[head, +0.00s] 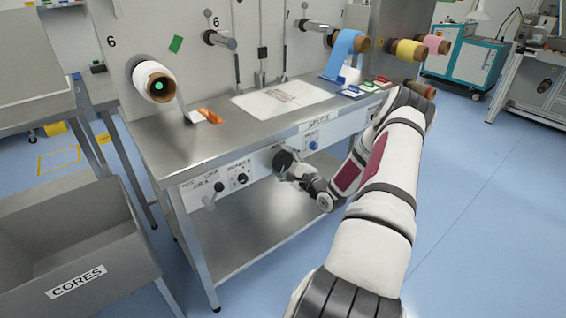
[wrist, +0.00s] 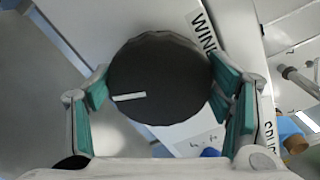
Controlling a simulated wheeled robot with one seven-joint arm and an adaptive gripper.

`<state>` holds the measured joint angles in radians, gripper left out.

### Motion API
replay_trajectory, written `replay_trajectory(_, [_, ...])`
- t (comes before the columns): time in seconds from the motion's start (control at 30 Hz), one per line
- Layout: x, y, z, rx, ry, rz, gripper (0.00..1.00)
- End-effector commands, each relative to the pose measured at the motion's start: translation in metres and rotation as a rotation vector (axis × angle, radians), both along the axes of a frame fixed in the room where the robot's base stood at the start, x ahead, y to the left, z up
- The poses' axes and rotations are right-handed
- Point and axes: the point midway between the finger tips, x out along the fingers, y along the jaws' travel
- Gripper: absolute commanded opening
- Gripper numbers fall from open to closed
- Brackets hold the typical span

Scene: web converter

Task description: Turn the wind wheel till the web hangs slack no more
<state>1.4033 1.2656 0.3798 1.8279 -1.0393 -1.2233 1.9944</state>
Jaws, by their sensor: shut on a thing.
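The wind wheel is a dark round knob (wrist: 158,75) with a short white mark, beside a label reading "WIND". In the head view the wheel (head: 283,160) sits on the bench's front panel. My gripper (wrist: 161,92) is shut on it, one green-padded finger on each side; it also shows in the head view (head: 292,170). The white mark lies left of the knob's middle in the wrist view. A blue web (head: 341,60) hangs from a roll above the bench; a white roll (head: 150,80) is at the left. I cannot tell how slack either web is.
The front panel (head: 335,128) also carries a blue button (head: 313,145) and other knobs (head: 241,179). The steel bench (head: 190,150) has a lower shelf (head: 250,240). A grey bin marked CORES (head: 75,282) stands at the front left.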

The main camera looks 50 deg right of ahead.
Motion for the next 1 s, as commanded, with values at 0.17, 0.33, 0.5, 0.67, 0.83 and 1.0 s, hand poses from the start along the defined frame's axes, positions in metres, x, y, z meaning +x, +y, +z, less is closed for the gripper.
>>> replay_trajectory(0.17, [0.001,0.000,0.000,0.000,0.000,0.001,0.94])
replay_trajectory(0.33, [0.000,0.000,0.000,0.000,0.000,0.000,0.94])
replay_trajectory(0.5, [-0.002,0.000,0.000,0.000,0.001,-0.001,0.94])
replay_trajectory(0.67, [-0.020,0.004,-0.001,0.002,0.002,-0.002,0.94])
replay_trajectory(0.83, [-0.054,0.012,0.000,0.000,0.002,-0.003,0.94])
replay_trajectory(1.0, [-0.086,0.020,0.000,0.000,0.001,-0.002,0.94])
